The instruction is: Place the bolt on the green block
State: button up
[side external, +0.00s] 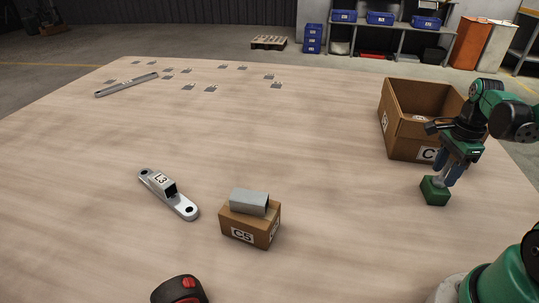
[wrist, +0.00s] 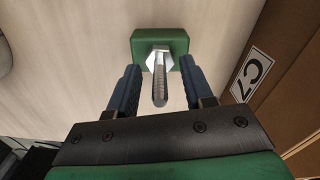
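The green block (side external: 434,192) stands on the table at the right, in front of the open cardboard box; it also shows at the top of the wrist view (wrist: 178,37). The grey metal bolt (wrist: 160,79) has its hex head against the block's top, with the threaded shank pointing up toward the wrist camera. In the side view the bolt (side external: 440,181) is small and partly hidden by my fingers. My gripper (wrist: 160,78) is pointed down over the block, with one blue finger on each side of the bolt. Gaps show between both fingers and the bolt.
The open cardboard box (side external: 409,140) stands close behind the block; its C7 wall (wrist: 270,75) is near my right finger. A C5 box (side external: 237,222) bearing a grey piece, and an L3 bracket (side external: 182,205), sit at the centre left. The middle table is clear.

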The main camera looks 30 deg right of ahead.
aim_at(451, 160)
notch_tip(451, 160, up, 12)
jog(key=w+a+f+n+t, duration=0.1)
jog(key=w+a+n+t, duration=0.2)
jog(key=a+n, duration=0.7)
jog(key=w+a+f+n+t, duration=0.2)
jog(key=a+n, duration=0.7)
jog(key=n, duration=0.5)
jog(key=shift+w+a+f+t, duration=0.2)
jog(key=shift+w+a+t, duration=0.2)
jog(key=shift+w+t, duration=0.55)
jog(key=shift+s, duration=0.15)
